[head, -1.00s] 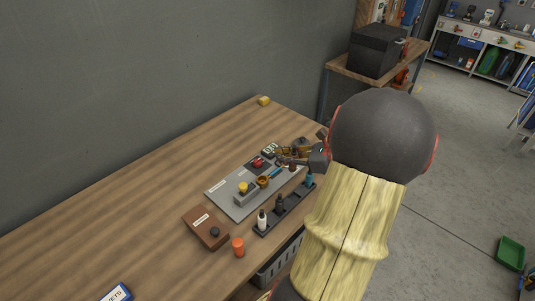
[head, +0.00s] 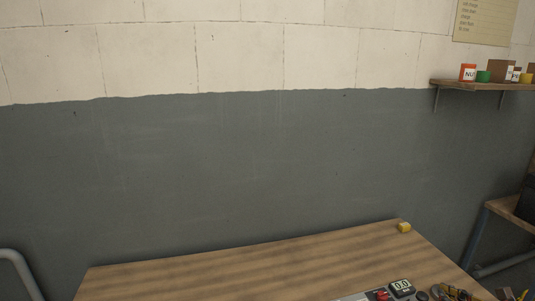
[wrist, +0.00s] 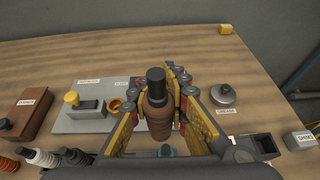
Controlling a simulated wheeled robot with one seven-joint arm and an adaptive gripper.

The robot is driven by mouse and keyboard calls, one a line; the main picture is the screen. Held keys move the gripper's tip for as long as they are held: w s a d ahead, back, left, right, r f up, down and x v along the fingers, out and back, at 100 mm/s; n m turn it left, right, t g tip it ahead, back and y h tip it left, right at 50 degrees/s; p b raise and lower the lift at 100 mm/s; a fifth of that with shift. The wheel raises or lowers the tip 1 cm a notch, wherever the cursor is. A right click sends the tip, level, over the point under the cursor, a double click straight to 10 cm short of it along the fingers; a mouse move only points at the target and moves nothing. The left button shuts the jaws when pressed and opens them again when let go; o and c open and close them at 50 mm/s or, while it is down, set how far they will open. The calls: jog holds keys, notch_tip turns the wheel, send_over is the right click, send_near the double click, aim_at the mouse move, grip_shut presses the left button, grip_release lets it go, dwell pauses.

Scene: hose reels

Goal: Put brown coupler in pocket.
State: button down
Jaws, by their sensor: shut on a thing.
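The brown coupler (wrist: 157,121) is a ribbed brown piece with a dark cylindrical top, upright in the middle of the wrist view. My gripper (wrist: 159,100) is shut on it, with its yellow-padded fingers on both sides. A gold ring-shaped socket (wrist: 115,106) shows on the grey plate (wrist: 88,122) just left of my gripper; I cannot tell whether this is the pocket. In the head view, part of my gripper (head: 455,293) shows at the bottom edge, too cropped to show the coupler.
A block with a yellow knob (wrist: 72,98) stands on the plate. A round tin (wrist: 222,95), a dark open box (wrist: 262,146) and a grey box (wrist: 299,139) are right. The far table is mostly clear, with a yellow block (head: 404,228).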

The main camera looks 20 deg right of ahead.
jog(key=w+a+f, duration=0.2)
jog(key=w+a, duration=0.4)
jog(key=w, duration=0.5)
jog(key=w+a+f, duration=0.2)
jog(key=w+a, duration=0.5)
jog(key=w, duration=0.3)
jog(key=w+a+n+y, duration=0.1)
jog(key=w+a+y, duration=0.1)
jog(key=a, duration=0.9)
jog(key=w+a+f+n+y, duration=0.1)
jog(key=w+a, duration=0.3)
jog(key=a, duration=0.7)
jog(key=w+a+f+n+y, duration=0.1)
jog(key=w+a+n+y, duration=0.1)
jog(key=a, duration=0.9)
jog(key=shift+w+n+g+y, duration=0.3)
jog(key=shift+w+n+y, duration=0.15)
jog(key=shift+w, duration=0.45)
jog(key=shift+f, duration=0.1)
